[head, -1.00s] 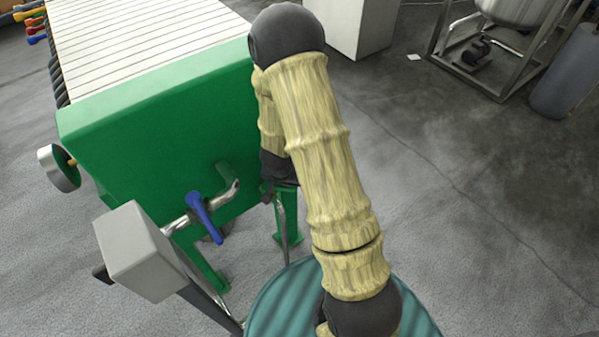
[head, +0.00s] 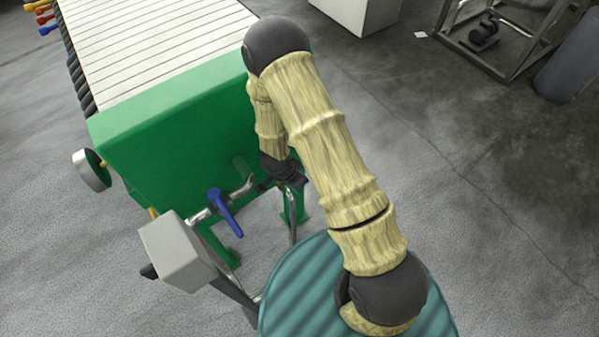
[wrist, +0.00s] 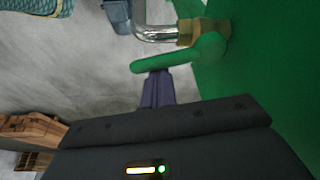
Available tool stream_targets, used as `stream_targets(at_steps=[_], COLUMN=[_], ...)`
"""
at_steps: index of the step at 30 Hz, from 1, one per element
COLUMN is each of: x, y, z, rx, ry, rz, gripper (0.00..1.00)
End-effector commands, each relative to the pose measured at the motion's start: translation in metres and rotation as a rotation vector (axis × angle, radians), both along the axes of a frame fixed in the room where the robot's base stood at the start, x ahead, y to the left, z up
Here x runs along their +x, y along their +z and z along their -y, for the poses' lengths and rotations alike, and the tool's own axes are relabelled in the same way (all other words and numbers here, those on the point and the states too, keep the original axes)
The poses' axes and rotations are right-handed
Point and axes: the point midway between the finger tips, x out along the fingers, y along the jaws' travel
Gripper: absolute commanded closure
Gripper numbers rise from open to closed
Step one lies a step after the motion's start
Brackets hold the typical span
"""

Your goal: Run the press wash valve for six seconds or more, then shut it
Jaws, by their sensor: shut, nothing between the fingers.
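In the wrist view a valve with a green lever (wrist: 180,56) sits on a brass body with a bent chrome pipe (wrist: 158,33), against the green press end. My gripper (wrist: 157,76) is shut and empty. Its fingertips are just below the lever in the picture, touching or very close; I cannot tell which. In the head view my gripper (head: 290,181) is partly hidden by my arm at the press's lower right corner, and the green lever does not show. A blue-levered valve (head: 223,212) stands left of it on a pipe. I cannot tell which valve is the press wash valve.
The green press end (head: 165,150) rises behind my gripper, with white plates (head: 150,45) beyond. A grey box (head: 178,252) on a post stands at the front left. A round handwheel (head: 91,170) sticks out at the left. Open floor (head: 480,230) lies to the right.

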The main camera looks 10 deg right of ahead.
Motion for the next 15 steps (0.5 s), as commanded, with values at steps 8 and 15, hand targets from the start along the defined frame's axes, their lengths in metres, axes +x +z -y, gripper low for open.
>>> stream_targets(at_steps=[8,15], x=[-0.0047,-0.0053], y=[0.001,-0.0005], z=[-0.0092,-0.0102], rx=[0.001,0.0], ry=[-0.059,-0.067], rz=[-0.001,-0.001], gripper=[1.0,1.0])
